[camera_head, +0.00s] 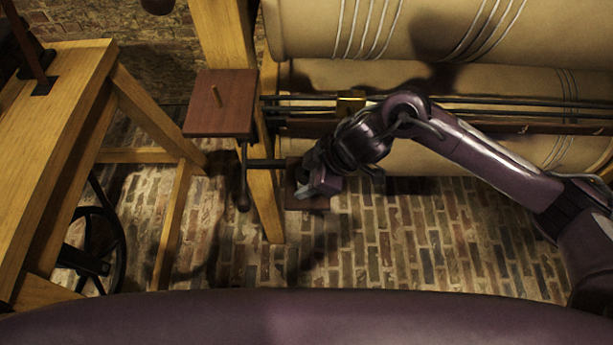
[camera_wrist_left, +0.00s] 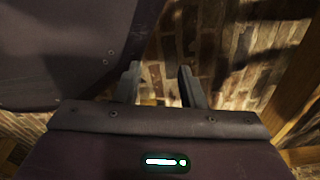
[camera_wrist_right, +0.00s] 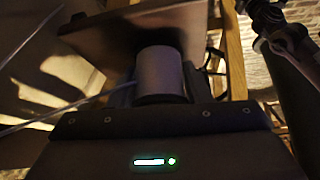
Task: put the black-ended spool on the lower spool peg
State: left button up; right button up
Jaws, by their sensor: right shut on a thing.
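My right gripper (camera_head: 322,185) is at the small dark red lower shelf (camera_head: 308,203) in the head view and hides most of it. In the right wrist view it is shut on the spool (camera_wrist_right: 160,70), a pale grey cylinder with a dark band at its near end. A brown board (camera_wrist_right: 130,28) lies just beyond the spool; I cannot tell whether they touch. The lower peg is hidden. My left gripper (camera_wrist_left: 160,85) is open and empty in the left wrist view, outside the head view.
A wooden bench (camera_head: 50,130) stands at left, and large cream rollers (camera_head: 400,30) lie behind dark horizontal bars. Brick floor (camera_head: 420,245) is open in front.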

jog(key=o, duration=1)
jog(key=shift+f, duration=0.15)
jog(key=shift+c, duration=0.2)
jog(key=shift+r, duration=0.25)
pick_arm(q)
jog(key=s, duration=0.1)
jog(key=s+p, duration=0.1)
jog(key=s, duration=0.1)
jog(key=shift+s+a+f, duration=0.15)
jog(key=shift+a, duration=0.25)
pick_arm(e)
jog(key=v, duration=1.2)
jog(key=shift+a, duration=0.1)
pick_arm(q)
jog(key=shift+d, duration=0.1)
